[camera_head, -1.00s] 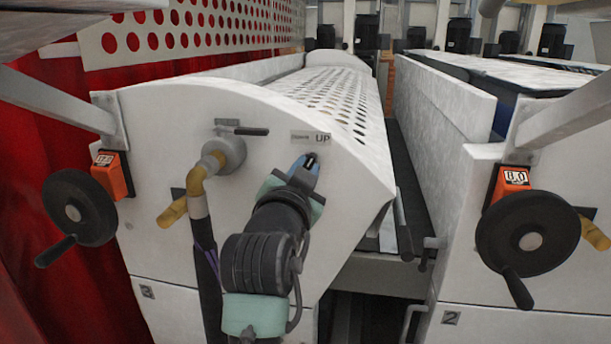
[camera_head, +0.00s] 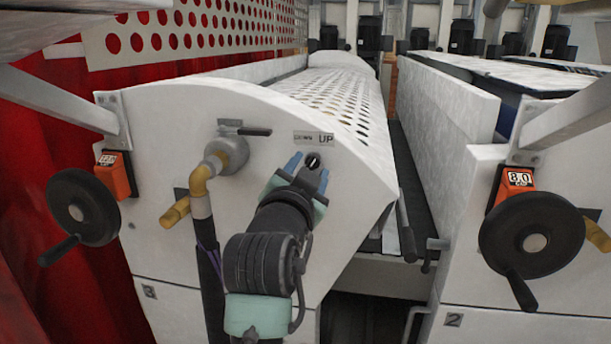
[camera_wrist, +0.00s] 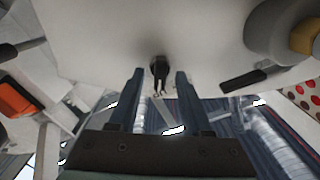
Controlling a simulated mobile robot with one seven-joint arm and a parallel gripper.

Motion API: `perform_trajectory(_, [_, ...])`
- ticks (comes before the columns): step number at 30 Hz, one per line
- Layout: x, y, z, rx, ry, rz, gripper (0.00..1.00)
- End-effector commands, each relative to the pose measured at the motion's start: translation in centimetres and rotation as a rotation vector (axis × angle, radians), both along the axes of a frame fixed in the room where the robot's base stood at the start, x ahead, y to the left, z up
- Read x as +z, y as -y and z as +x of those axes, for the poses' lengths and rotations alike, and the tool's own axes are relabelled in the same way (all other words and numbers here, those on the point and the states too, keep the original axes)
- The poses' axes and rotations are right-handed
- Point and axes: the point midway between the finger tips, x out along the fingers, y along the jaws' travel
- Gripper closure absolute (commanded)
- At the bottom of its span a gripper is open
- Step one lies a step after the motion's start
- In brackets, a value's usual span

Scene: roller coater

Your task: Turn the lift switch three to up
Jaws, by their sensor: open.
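The lift switch (camera_head: 313,161) is a small black knob on the white end panel marked 3, just below a label (camera_head: 314,138) reading DOWN and UP. A pale mark shows on the knob, but its exact pointing is too small to tell. My gripper (camera_head: 309,168) is open at the knob, with one blue finger to its left and one to its right. In the wrist view the black switch (camera_wrist: 160,68) lies between the two spread fingertips of my gripper (camera_wrist: 160,73), with a visible gap on each side.
A yellow pipe with a valve (camera_head: 212,165) stands left of my arm. A black handwheel (camera_head: 83,207) with an orange counter is at the far left. Another handwheel (camera_head: 531,236) is at the right on unit 2. A dark gap separates the two machines.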

Motion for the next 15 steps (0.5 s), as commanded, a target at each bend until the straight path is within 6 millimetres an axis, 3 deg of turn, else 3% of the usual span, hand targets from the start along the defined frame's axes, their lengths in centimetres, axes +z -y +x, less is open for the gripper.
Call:
perform_trajectory(5, [-0.2, -0.3, -1.3, 0.001, 0.000, -0.001, 0.51])
perform_trajectory(15, [-0.3, -1.5, -7.3, 0.001, 0.002, -0.001, 0.51])
